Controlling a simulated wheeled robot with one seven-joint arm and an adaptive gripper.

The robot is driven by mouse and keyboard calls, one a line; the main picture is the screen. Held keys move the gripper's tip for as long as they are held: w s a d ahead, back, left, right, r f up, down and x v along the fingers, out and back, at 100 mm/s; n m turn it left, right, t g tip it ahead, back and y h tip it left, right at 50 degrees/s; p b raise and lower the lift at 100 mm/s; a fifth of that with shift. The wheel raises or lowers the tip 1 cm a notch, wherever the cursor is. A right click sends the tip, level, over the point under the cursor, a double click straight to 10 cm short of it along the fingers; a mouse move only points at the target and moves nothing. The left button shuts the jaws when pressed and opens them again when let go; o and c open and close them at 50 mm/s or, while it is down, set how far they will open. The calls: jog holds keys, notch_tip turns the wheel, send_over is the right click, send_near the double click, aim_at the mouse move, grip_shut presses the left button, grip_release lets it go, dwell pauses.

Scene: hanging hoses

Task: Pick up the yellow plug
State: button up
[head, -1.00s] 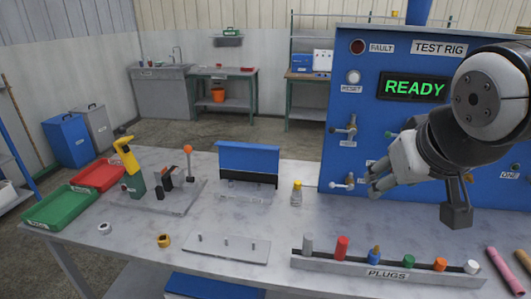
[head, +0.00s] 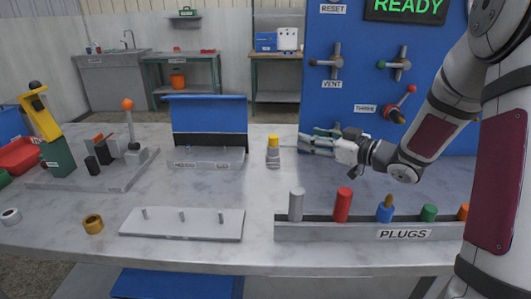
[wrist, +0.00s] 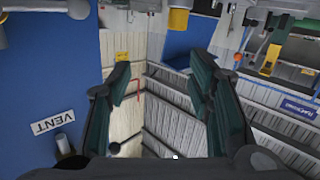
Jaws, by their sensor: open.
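A small upright piece with a yellow top (head: 273,140) and a grey lower body stands on the table, left of the blue test rig. It is the only yellow plug-like thing I can make out. My gripper (head: 309,142) is open and empty, pointing left, just right of the yellow top and apart from it. In the wrist view my gripper (wrist: 163,70) shows spread fingers with nothing between them. A yellow piece (wrist: 178,19) shows at the top of that view, beyond the fingertips; it looks like the same top.
The plug rack (head: 335,233) at the front holds several coloured plugs. The blue test rig (head: 330,110) with valves stands close behind my gripper. A blue-backed holder (head: 207,125) is at the left.

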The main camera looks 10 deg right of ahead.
aim_at(277, 138)
jog(key=w+a+f+y+b, duration=0.1)
jog(key=w+a, duration=0.1)
jog(key=w+a+f+y+b, duration=0.1)
jog(key=w+a+f, duration=0.1)
jog(key=w+a, duration=0.1)
jog(key=shift+w+a+f+n+y+b, duration=0.25)
jog(key=shift+w+a+n+y+b, duration=0.05)
jog(key=shift+y+b, duration=0.1)
jog(key=b+x, duration=0.1)
jog(key=x, duration=0.4)
jog(key=shift+w+f, duration=0.15)
jog(key=shift+f, duration=0.05)
grip_shut()
